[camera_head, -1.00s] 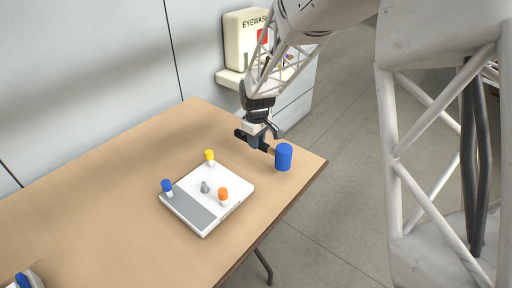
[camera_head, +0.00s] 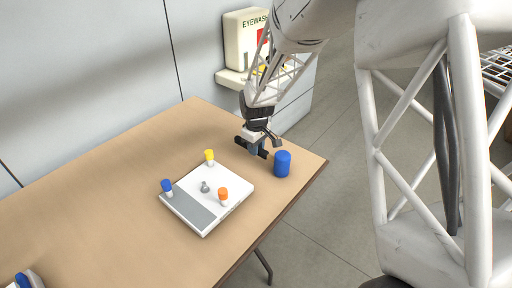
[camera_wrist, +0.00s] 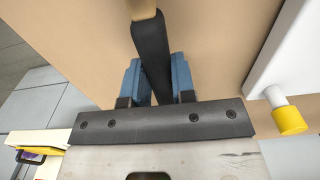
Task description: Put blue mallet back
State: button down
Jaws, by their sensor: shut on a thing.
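The blue mallet's blue cylindrical head (camera_head: 282,164) is at the right end of the table, just right of my gripper (camera_head: 257,148) in the head view. In the wrist view my gripper (camera_wrist: 156,75) has its two blue fingers shut on the mallet's black handle (camera_wrist: 150,45). A tan part of the handle shows at the top edge there, and the head is out of that view. I cannot tell whether the mallet touches the table. A white and grey board (camera_head: 190,212) lies left of the gripper, apart from it.
The board bears a blue-capped peg (camera_head: 167,186), a yellow-capped peg (camera_head: 209,155), an orange-capped peg (camera_head: 222,194) and a grey knob (camera_head: 205,187). Another blue-topped item (camera_head: 23,280) is cut off at bottom left. The table (camera_head: 110,180) is otherwise clear. An eyewash unit (camera_head: 243,40) is on the wall.

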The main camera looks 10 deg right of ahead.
jog(key=shift+f, duration=0.1)
jog(key=c, duration=0.9)
grip_release()
jog(key=shift+c, duration=0.2)
notch_tip(320, 180, up, 12)
dwell(0.5)
jog(key=shift+s, duration=0.1)
